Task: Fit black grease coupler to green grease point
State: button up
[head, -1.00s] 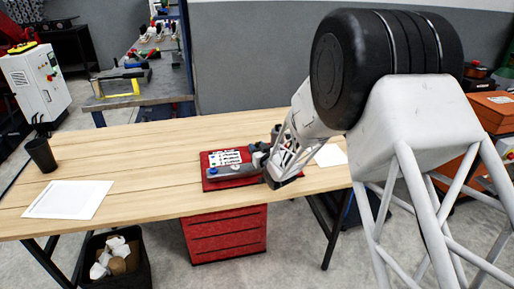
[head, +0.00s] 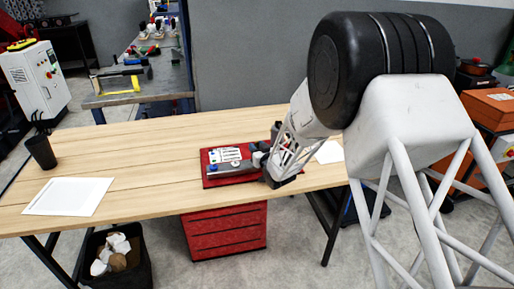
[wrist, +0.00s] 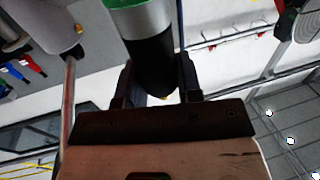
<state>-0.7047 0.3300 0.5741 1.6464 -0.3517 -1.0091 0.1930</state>
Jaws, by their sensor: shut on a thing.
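My gripper (wrist: 155,92) is shut on the black grease coupler (wrist: 153,62), a dark cylinder between the two fingers in the wrist view. The coupler's far end meets a pale grey cylinder (wrist: 137,22) with a green part (wrist: 125,4) at the top edge. I cannot tell whether they are joined or only lined up. In the head view my gripper (head: 262,158) is at the right side of a red board (head: 212,183) carrying white and grey fittings (head: 228,157) and a blue-tipped part (head: 212,168). The coupler is too small to make out there.
The board lies on a wooden table (head: 130,160). A black cup (head: 41,153) and a white sheet (head: 68,196) are at the left, with open tabletop between. In the wrist view another grey cylinder (wrist: 52,25) and a thin rod (wrist: 68,100) are left of the gripper.

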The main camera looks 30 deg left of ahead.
jog(key=o, duration=1.2)
jog(key=shift+c, duration=0.2)
jog(key=shift+d, duration=0.1)
jog(key=v, duration=0.7)
jog(key=shift+s+d, duration=0.2)
